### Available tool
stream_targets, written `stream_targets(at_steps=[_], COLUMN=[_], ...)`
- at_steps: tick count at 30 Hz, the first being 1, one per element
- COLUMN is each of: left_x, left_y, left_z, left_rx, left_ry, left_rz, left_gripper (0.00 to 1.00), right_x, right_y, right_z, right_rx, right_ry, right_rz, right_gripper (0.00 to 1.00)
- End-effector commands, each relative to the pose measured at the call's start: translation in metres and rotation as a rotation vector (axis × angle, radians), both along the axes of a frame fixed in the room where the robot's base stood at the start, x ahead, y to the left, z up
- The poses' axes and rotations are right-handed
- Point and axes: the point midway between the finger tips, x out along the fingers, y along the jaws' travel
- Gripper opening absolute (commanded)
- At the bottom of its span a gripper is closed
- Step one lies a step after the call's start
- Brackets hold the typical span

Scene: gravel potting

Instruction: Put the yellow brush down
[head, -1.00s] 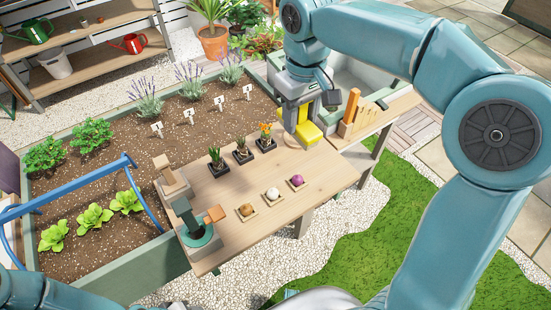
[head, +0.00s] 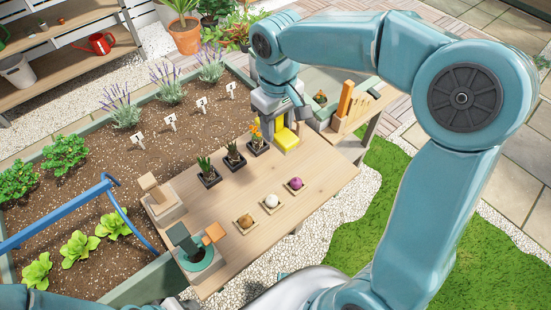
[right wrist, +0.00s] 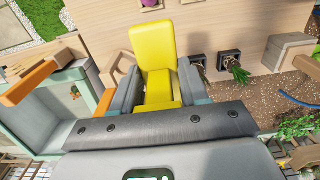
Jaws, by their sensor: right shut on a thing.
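The yellow brush (head: 286,139) is at the far end of the wooden table (head: 315,180), just right of the small potted plants. In the right wrist view the brush (right wrist: 154,45) shows as a yellow block standing out from between the fingers. My right gripper (head: 281,118) is shut on it from above; its two grey fingers (right wrist: 158,88) flank the brush in the right wrist view. The brush is low over the tabletop; whether it touches the wood I cannot tell. My left gripper is not in view.
Several small black-potted plants (head: 233,158) stand close left of the brush. A wooden holder (head: 350,112) with an orange upright piece is to its right. An onion-like bulb (head: 245,221), a white one and a purple one lie nearer. The table between bulbs and brush is clear.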

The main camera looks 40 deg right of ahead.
Motion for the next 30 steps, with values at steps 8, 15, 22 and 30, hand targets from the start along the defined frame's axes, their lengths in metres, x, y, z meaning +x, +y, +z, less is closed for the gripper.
stream_targets(at_steps=[8, 15, 22, 30], left_x=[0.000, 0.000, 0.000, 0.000], left_y=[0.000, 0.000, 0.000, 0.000], left_z=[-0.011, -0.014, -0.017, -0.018], left_rx=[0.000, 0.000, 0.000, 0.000], left_ry=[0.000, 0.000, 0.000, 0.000], left_rz=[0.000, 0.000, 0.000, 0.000], left_gripper=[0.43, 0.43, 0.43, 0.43], right_x=[-0.001, 0.001, 0.004, 0.004], right_y=[0.000, 0.000, 0.000, 0.000], right_z=[-0.070, -0.097, -0.124, -0.125], right_rx=[0.001, 0.001, 0.001, 0.001], right_ry=[0.003, 0.003, 0.000, -0.001], right_rz=[-0.001, 0.000, 0.000, 0.000], right_gripper=[0.00, 0.00, 0.00, 0.00])
